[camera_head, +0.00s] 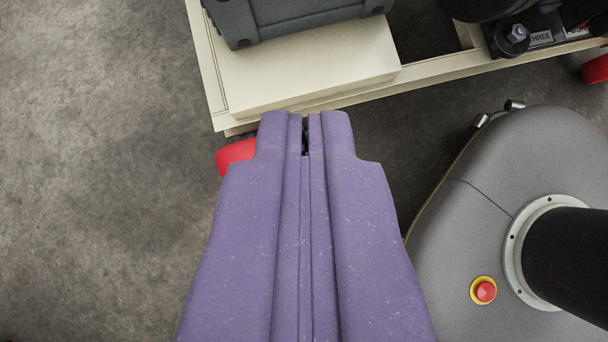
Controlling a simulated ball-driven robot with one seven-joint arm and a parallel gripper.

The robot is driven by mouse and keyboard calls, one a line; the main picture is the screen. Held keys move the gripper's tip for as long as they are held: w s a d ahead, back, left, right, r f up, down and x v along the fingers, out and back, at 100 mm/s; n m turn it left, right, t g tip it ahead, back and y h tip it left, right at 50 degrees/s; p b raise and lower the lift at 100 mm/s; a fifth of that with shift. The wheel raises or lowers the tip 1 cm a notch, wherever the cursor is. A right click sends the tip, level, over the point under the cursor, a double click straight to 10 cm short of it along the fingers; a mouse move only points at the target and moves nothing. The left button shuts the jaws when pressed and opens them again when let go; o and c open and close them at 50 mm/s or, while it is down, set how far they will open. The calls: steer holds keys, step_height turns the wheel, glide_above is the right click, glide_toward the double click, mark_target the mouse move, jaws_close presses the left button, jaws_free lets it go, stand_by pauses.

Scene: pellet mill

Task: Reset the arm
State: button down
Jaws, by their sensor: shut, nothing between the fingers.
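My gripper (305,122) reaches up the middle of the view, with two purple fingers pressed together. A narrow dark gap shows near the tips, with nothing held there. The fingertips lie in the picture just below the front edge of a cream machine frame (320,70). I cannot tell whether they touch it.
A dark grey box-shaped unit (285,18) sits on the cream frame. Red feet show at the frame's left (236,153) and right (595,68). Dark machine parts (510,38) with a label stand at the upper right. Bare concrete floor (100,180) is clear at left.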

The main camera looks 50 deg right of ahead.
stand_by(0.4)
